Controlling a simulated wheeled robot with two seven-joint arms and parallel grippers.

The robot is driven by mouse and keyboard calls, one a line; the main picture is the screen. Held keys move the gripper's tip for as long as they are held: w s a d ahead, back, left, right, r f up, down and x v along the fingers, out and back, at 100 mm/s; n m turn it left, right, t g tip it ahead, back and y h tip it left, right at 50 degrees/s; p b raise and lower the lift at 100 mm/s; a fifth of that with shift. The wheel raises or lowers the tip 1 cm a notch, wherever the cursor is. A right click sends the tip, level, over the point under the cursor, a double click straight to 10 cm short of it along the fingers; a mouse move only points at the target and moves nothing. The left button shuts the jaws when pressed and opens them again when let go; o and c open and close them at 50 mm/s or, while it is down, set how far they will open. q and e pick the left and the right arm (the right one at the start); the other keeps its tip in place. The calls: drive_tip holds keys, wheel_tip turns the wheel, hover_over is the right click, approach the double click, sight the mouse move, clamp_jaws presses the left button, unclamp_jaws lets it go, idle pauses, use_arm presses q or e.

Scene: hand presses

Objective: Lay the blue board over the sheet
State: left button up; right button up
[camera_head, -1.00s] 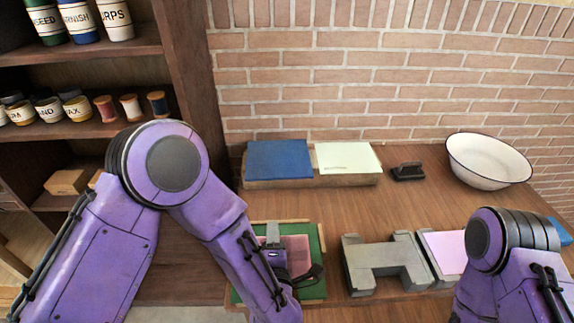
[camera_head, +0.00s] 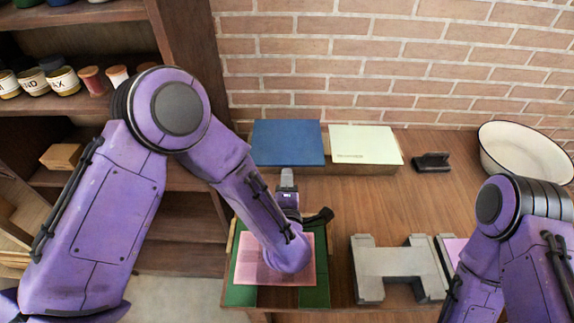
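The blue board (camera_head: 287,142) lies flat at the back of the table, on the left half of a low wooden block, beside a pale green-white pad. A pink sheet (camera_head: 256,272) lies on a green board (camera_head: 317,292) at the table's front left; my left forearm covers part of it. My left gripper (camera_head: 287,174) points away from me, its tip close to the blue board's front edge. I cannot tell whether they touch, or whether its fingers are open. My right arm comes in at the right; its gripper is out of view.
The pale pad (camera_head: 365,144) is right of the blue board. A dark small block (camera_head: 432,162) and a white bowl (camera_head: 525,150) stand further right. A grey press frame (camera_head: 398,270) is at front centre, with pink beside it. Wooden shelves (camera_head: 190,120) flank the left.

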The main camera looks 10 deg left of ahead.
sight(287, 166)
use_arm(q)
drive_tip(key=b+x, duration=0.1)
drive_tip(key=x, duration=0.4)
drive_tip(key=shift+f, duration=0.2)
drive_tip(key=shift+w+a, duration=0.25)
drive_tip(key=shift+w, duration=0.45)
drive_tip(key=shift+c, duration=0.3)
drive_tip(key=shift+s, duration=0.1)
clamp_jaws()
wheel_tip(287, 166, up, 3)
drive_tip(key=shift+r+p, duration=0.2)
drive_tip(key=shift+p, duration=1)
drive_tip(key=shift+f, duration=0.15)
drive_tip(key=shift+s+d+r, duration=0.2)
drive_tip(key=shift+s+r, duration=0.1)
drive_tip(key=shift+s, duration=0.15)
drive_tip(key=p+v, duration=0.1)
drive_tip(key=v, duration=0.6)
drive_tip(key=p+v, duration=0.1)
drive_tip(key=v, duration=0.6)
drive_tip(key=p+v, duration=0.1)
drive_tip(key=v, duration=0.6)
drive_tip(key=shift+s+d+f, duration=0.1)
drive_tip(key=shift+s+f, duration=0.05)
drive_tip(key=shift+f, duration=0.15)
